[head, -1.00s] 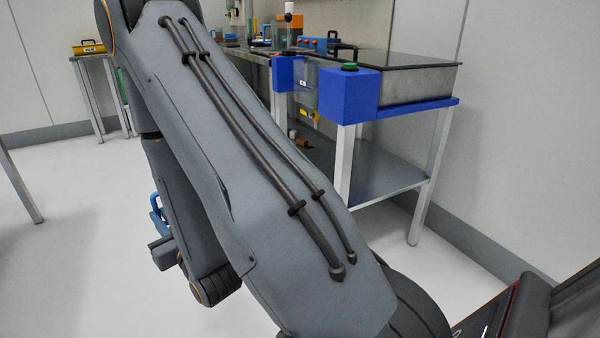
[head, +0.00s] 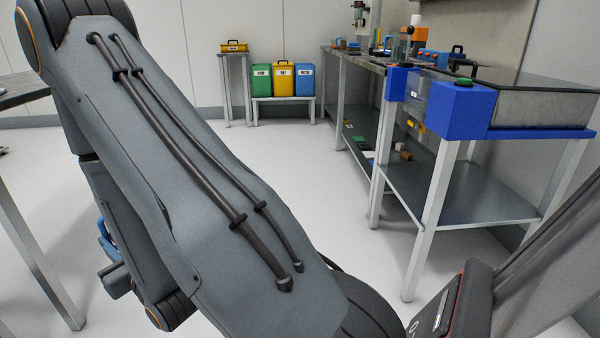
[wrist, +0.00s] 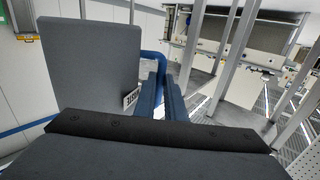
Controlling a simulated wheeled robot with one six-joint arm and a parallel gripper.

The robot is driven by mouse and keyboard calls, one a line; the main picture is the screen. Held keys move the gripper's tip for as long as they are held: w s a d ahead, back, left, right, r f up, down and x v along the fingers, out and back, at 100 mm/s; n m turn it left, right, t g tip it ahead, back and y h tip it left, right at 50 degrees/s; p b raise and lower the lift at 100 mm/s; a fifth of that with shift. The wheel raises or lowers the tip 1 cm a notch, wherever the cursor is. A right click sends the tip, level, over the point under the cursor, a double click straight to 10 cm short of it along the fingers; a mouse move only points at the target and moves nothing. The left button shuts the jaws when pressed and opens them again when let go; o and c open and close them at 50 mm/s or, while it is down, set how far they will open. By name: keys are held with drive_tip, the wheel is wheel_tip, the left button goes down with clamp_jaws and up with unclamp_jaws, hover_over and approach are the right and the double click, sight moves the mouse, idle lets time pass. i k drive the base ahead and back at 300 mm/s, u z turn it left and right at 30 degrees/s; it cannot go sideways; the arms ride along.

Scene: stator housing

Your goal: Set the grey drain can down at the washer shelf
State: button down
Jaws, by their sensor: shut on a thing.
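The grey drain can (wrist: 88,60) shows in the wrist view as a large grey block at the left, with part of a white label. My gripper (wrist: 163,95) is shut on its blue handle, and the can hangs beside the fingers. In the head view my arm covers much of the left side, and a bit of blue (head: 104,236) shows near its end; the can is not clearly seen there. The washer bench (head: 545,110) stands at the right with blue corner blocks and a steel basin. Its lower shelf (head: 480,195) is well apart from my gripper and its visible part looks empty.
Green (head: 262,82), yellow (head: 283,80) and blue bins (head: 304,80) stand on a low rack at the back. A long workbench (head: 352,62) with items stands behind the washer bench. A table (head: 25,92) is at the left edge. The middle floor is clear.

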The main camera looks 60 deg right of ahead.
sight(409, 188)
drive_tip(key=i, duration=0.9)
drive_tip(key=z, duration=1.85)
